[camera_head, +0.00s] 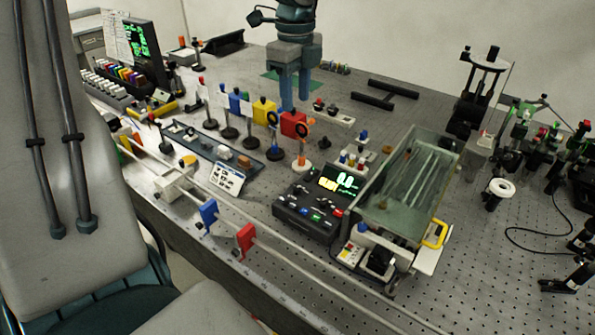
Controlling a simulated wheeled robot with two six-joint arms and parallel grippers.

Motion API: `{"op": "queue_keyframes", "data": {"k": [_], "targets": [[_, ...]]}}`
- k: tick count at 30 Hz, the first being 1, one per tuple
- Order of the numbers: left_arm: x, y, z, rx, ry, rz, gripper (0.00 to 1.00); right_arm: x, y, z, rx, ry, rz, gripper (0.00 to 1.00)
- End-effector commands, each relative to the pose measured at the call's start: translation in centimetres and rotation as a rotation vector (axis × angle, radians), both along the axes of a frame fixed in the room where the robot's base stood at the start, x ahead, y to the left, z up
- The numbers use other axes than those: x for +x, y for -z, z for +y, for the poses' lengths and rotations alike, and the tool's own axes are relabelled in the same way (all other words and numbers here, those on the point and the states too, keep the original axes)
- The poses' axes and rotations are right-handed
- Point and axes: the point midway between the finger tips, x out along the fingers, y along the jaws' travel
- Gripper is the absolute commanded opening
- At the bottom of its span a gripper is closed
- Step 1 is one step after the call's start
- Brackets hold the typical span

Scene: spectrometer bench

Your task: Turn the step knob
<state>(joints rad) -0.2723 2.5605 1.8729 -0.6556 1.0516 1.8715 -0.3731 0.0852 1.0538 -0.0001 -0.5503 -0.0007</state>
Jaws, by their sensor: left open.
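A black control unit (308,210) with a green and yellow lit display (341,184) and several small coloured buttons or knobs stands at the bench's middle front. A small box with a black knob (380,262) stands to its right, in front of a glass-walled tank. I cannot read any label, so I cannot tell which control is the step knob. My left gripper (295,95) points down at the top middle, its two blue fingers apart and nothing seen between them. It appears above or behind a red block (293,124), away from the control unit. My right gripper is not in view.
The glass tank (408,180) stands right of the control unit. A row of optics on posts, with a yellow block (264,111), stands behind and left. Blue (208,212) and red (245,238) plates sit on the front rail. Perforated bench at the lower right is partly clear.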

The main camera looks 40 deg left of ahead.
Motion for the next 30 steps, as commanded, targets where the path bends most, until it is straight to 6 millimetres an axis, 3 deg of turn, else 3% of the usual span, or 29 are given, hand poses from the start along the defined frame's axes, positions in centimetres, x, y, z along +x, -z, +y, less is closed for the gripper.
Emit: {"op": "queue_keyframes", "data": {"k": [1,7,13,18,26,30], "targets": [[0.0,1.7,0.0,0.000,0.000,0.000,0.40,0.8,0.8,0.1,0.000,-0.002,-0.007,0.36],[0.0,6.6,0.0,-0.001,0.000,0.000,0.40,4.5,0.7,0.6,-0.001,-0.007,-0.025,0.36],[0.0,11.7,0.0,-0.001,0.000,0.000,0.40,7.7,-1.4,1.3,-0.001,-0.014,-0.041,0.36],[0.0,13.5,0.0,-0.001,0.000,0.000,0.40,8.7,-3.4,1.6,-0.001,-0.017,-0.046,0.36],[0.0,14.3,0.0,-0.001,0.000,0.000,0.40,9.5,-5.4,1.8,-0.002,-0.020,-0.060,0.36],[0.0,15.6,0.0,-0.002,0.000,0.001,0.40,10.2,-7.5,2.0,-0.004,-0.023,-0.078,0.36]]}}
